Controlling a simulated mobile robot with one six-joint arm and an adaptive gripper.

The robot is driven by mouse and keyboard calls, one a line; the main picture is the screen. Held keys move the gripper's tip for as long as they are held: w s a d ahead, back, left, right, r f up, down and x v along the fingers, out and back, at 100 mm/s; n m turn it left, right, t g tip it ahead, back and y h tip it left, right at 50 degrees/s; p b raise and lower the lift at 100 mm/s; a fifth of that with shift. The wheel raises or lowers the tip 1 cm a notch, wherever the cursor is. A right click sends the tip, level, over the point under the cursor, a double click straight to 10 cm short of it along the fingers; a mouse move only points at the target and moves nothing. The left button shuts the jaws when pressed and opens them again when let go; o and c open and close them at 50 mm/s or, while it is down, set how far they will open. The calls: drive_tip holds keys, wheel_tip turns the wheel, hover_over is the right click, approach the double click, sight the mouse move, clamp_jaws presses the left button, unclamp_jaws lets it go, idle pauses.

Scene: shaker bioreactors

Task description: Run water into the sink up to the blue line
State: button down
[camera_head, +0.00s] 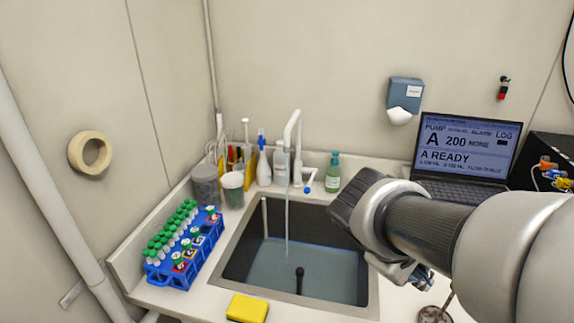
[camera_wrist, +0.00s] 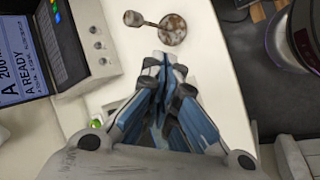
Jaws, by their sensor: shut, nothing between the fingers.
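The sink (camera_head: 232,262) is set in the counter and holds bluish water (camera_head: 270,268). A thin stream runs from the white tap (camera_head: 294,132) down into the water. A blue line (camera_head: 320,244) shows along the sink's inner wall, very close to the water's edge; I cannot tell the exact gap. The tap's blue-tipped lever (camera_head: 308,182) is to the right of the spout's base. My gripper (camera_head: 420,278) is right of the sink, over the counter, partly hidden by my arm. In the wrist view its fingers (camera_wrist: 164,66) are shut and empty.
A blue tube rack (camera_head: 170,272) is left of the sink, a yellow sponge (camera_head: 247,308) in front. Bottles, including a green one (camera_head: 333,172), stand behind. A laptop (camera_head: 466,150) is at the right. A small round-based metal object (camera_wrist: 173,29) lies beyond my fingertips.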

drive_tip(key=w+f+n+t+h+p, duration=0.1)
drive_tip(key=w+f+n+t+h, duration=0.15)
drive_tip(key=w+n, duration=0.75)
drive_tip(key=w+f+n+t+h+p, duration=0.2)
drive_tip(key=w+n+t+h, duration=0.1)
drive_tip(key=w, duration=1.3)
drive_tip(key=w+a+f+n+t+y+p, duration=0.1)
drive_tip(key=w+a+f+n+t+y, duration=0.3)
drive_tip(key=a+f+n, duration=0.4)
drive_tip(key=w+a+f+n+t+y+p, duration=0.1)
drive_tip(key=w+a+f+n+t+y, duration=0.25)
drive_tip(key=w+a+f+n, duration=0.5)
drive_tip(key=w+d+r+m+b, duration=0.1)
drive_tip(key=w+d+m+b, duration=0.1)
drive_tip(key=w, duration=0.4)
drive_tip(key=shift+w+d+r+h, duration=0.2)
drive_tip(key=shift+w+d+h, duration=0.15)
drive_tip(key=shift+d, duration=0.55)
drive_tip(key=shift+r+m, duration=0.1)
drive_tip(key=shift+m, duration=0.15)
